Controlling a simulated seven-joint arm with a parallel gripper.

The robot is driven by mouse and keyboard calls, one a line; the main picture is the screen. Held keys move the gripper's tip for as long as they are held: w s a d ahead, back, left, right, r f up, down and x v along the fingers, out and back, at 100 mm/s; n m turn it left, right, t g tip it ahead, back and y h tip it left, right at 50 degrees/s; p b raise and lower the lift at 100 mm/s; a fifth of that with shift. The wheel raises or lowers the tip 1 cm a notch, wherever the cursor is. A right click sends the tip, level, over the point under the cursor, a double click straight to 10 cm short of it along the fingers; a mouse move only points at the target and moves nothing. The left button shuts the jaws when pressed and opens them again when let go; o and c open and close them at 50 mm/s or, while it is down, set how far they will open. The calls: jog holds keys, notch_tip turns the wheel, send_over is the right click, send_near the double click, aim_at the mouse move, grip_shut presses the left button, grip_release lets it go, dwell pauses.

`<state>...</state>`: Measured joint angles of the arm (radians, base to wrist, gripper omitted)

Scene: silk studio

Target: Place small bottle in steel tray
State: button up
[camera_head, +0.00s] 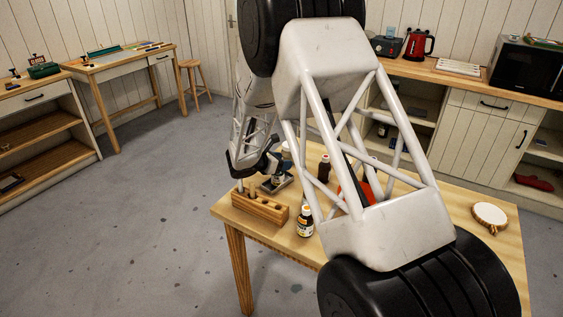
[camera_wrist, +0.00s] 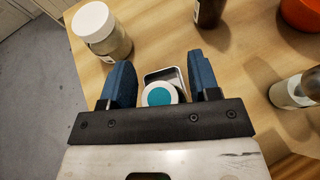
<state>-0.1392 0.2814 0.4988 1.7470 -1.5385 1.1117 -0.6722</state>
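The small bottle (camera_wrist: 160,94) has a round teal cap with a white rim, seen from above in the wrist view. It appears to stand in the steel tray (camera_wrist: 166,73), a small shiny metal tray whose far rim shows behind the cap. My gripper (camera_wrist: 162,80) has its two blue fingers either side of the bottle, with a small gap showing on each side. In the head view, my gripper (camera_head: 274,170) is low over the tray (camera_head: 276,186) at the table's far left. The bottle's lower part is hidden.
A white-lidded jar (camera_wrist: 103,35) stands close beside my left finger. A brown bottle (camera_head: 324,167), a labelled dark bottle (camera_head: 305,220) and a red-orange object (camera_head: 366,189) stand nearby. A wooden rack (camera_head: 262,208) lies in front of the tray. A round white-topped object (camera_head: 490,214) sits far right.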

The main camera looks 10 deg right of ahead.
jog(key=shift+r, duration=0.2)
jog(key=v, duration=1.2)
jog(key=shift+w, duration=0.1)
dwell(0.7)
jog(key=s+d+r+m+g+y, duration=0.2)
jog(key=s+d+r+m+y, duration=0.15)
jog(key=s+r+m, duration=0.55)
jog(key=s+d+r+m+g+y, duration=0.25)
jog(key=s+d+r, duration=0.3)
jog(key=s, duration=0.85)
jog(key=s+a+r+m+t+y, duration=0.1)
jog(key=s+m, duration=0.4)
jog(key=s, duration=0.7)
jog(key=s+a+r+m+y, duration=0.1)
jog(key=s+r+m+y, duration=0.2)
jog(key=s, duration=1)
jog(key=m+y, duration=0.2)
jog(key=m, duration=0.1)
jog(key=shift+s+a+t+y, duration=0.2)
jog(key=shift+a+t+y, duration=0.1)
jog(key=shift+a+t, duration=0.1)
